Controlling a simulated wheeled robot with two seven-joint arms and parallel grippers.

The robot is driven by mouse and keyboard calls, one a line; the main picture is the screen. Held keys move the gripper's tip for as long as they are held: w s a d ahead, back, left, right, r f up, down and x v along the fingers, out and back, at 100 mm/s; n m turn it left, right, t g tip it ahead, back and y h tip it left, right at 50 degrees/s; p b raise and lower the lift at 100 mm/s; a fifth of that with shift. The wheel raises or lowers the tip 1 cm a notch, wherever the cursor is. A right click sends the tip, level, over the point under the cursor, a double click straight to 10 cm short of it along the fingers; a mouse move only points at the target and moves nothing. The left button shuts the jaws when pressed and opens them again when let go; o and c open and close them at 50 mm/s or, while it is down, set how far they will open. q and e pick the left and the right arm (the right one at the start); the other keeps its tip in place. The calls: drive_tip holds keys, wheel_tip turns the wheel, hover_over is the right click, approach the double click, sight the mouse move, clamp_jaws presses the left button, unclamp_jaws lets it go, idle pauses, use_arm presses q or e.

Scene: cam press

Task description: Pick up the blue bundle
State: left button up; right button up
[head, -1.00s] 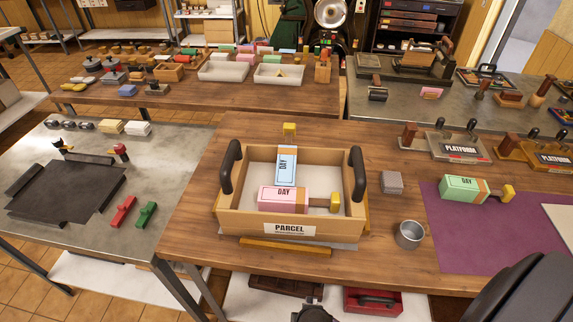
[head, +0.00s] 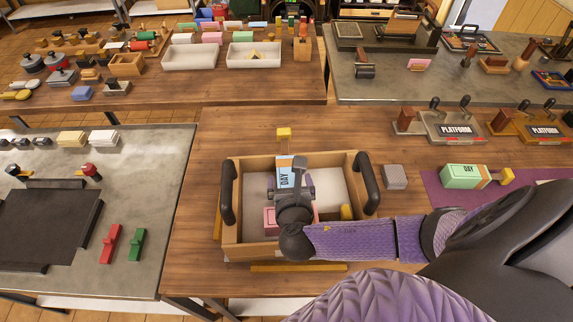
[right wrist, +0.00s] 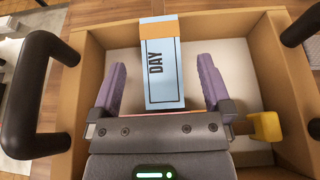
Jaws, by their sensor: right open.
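The blue bundle (head: 284,172), marked DAY, lies lengthwise in the wooden PARCEL tray (head: 240,247), its far end reaching the back wall. It also shows in the right wrist view (right wrist: 165,82), with a tan band near its far end. My right gripper (head: 291,184) is over the tray, open, with its fingers on either side of the bundle and visible gaps. In the wrist view, the purple fingers (right wrist: 161,70) flank it without visibly touching. A pink bundle (head: 269,217) lies crosswise at the near side, mostly hidden by my gripper. My left gripper is out of view.
Black handles (head: 367,184) rise at both tray sides. A yellow knob (head: 347,212) is inside the tray at right; another (head: 283,133) is behind it. A grey block (head: 395,177) and a green bundle (head: 461,176) are to the right.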

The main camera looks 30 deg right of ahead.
sight(287, 164)
drive_tip(key=x, duration=0.2)
drive_tip(key=b+x, duration=0.1)
drive_tip(key=x, duration=0.1)
drive_tip(key=b+x, duration=0.1)
drive_tip(key=x, duration=0.2)
drive_tip(key=shift+a+f, duration=0.15)
drive_tip(key=shift+f, duration=0.15)
drive_tip(key=shift+w, duration=0.1)
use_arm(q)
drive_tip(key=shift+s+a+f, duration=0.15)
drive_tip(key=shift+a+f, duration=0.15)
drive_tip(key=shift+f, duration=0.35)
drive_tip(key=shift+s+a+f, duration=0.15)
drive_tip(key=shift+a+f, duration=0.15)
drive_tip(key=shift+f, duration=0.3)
use_arm(e)
drive_tip(key=shift+r, duration=0.1)
